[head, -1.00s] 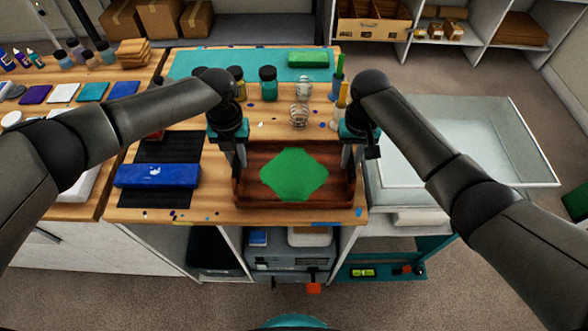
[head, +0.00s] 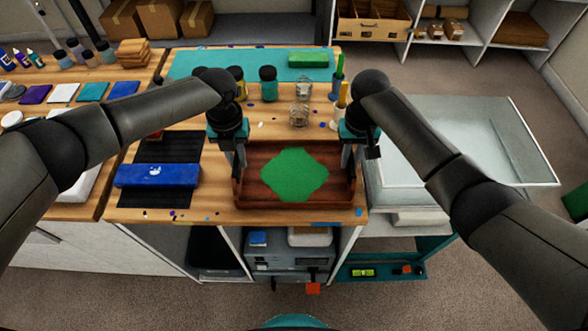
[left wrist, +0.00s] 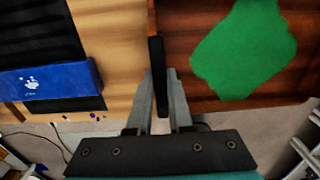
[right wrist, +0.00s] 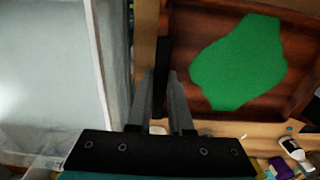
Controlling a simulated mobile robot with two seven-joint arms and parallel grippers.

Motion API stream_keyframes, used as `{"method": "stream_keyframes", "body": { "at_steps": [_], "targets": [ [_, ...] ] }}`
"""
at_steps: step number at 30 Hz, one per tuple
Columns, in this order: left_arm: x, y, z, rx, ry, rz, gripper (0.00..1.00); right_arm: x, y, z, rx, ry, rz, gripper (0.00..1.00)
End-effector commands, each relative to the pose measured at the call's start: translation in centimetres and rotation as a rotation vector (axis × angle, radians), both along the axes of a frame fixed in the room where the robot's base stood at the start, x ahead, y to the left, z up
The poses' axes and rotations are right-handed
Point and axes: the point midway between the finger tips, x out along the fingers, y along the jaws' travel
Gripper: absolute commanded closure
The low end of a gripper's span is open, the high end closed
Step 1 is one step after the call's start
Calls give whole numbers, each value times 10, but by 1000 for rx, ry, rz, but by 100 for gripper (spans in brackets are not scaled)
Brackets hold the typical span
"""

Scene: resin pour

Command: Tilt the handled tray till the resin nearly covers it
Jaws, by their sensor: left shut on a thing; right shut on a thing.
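The handled tray (head: 247,188) is dark red-brown wood and sits at the front of the wooden bench. Green resin (head: 295,174) lies in a rounded, uneven patch in its middle, with bare wood showing around it. My left gripper (head: 241,166) is shut on the black handle (left wrist: 157,80) at the tray's left side. My right gripper (head: 347,164) is shut on the black handle (right wrist: 163,75) at the right side. In the wrist views the resin also shows (left wrist: 245,50) (right wrist: 240,62). I cannot tell whether the tray touches the bench.
A blue box (head: 157,175) lies on a black mat (head: 170,149) left of the tray. Jars (head: 268,84) and clear cups (head: 299,115) stand behind it. A large clear bin (head: 460,140) is to the right. The bench's front edge is close before the tray.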

Motion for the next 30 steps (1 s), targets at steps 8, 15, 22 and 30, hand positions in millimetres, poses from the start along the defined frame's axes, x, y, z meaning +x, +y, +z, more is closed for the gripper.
{"method": "stream_keyframes", "body": {
  "at_steps": [8,15,22,30],
  "targets": [
    [0,1,0,2,-1,2,100,0,-1,0,-1,-1,-1,100],
    [1,1,2,1,-2,2,100,1,-1,2,-1,-2,-1,100],
    [1,1,10,1,-1,2,100,1,-1,10,-1,-2,-1,100],
    [1,1,31,2,-1,2,100,1,-1,31,-2,-1,-1,100]
  ]
}}
